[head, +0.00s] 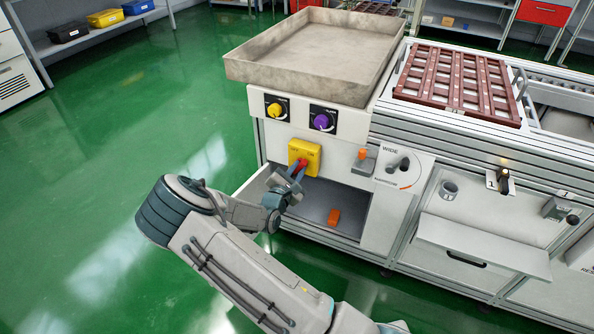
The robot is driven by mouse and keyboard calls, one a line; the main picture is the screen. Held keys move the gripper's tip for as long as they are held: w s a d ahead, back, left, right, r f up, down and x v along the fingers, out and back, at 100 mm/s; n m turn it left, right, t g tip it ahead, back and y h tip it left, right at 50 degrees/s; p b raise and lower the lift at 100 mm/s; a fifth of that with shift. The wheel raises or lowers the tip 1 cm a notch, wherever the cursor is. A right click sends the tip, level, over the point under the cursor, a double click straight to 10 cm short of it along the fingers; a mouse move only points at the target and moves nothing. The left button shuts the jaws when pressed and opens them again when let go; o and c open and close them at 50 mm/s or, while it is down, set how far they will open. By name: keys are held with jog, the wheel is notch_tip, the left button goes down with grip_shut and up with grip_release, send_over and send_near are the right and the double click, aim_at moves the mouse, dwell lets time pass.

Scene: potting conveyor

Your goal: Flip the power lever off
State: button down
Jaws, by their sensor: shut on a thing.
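The power lever (301,164) is red and sits on a yellow switch box (312,152) on the front of the machine, below the two knobs. My gripper (297,174) is at the front of this box, shut on the red lever. The jaws and my wrist hide part of the lever, and I cannot tell its exact angle. The lettering on the yellow box is too small to read.
A yellow knob (276,110) and a purple knob (323,121) sit above. A grey dial (399,165) is to the right. The green floor (90,200) at left is clear.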

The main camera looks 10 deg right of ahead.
jog(key=shift+r+n+p, duration=0.1)
jog(key=shift+n+p, duration=0.3)
jog(key=shift+p, duration=0.05)
jog(key=shift+r+n+p, duration=0.15)
jog(key=shift+n+p, duration=0.85)
jog(key=shift+p, duration=0.25)
jog(key=n+p, duration=0.3)
jog(key=n, duration=0.1)
jog(key=n+p, duration=0.3)
jog(key=shift+w+a+n, duration=0.1)
jog(key=shift+a+n, duration=0.1)
jog(key=shift+n, duration=0.2)
jog(key=shift+f+n+p, duration=0.15)
jog(key=shift+n+p, duration=0.25)
jog(key=shift+n, duration=0.4)
jog(key=shift+f+n+p, duration=0.15)
jog(key=shift+n+p, duration=0.2)
jog(key=shift+n, duration=0.45)
jog(key=c, duration=1.4)
grip_release()
jog(key=shift+a, duration=0.1)
jog(key=shift+o, duration=0.2)
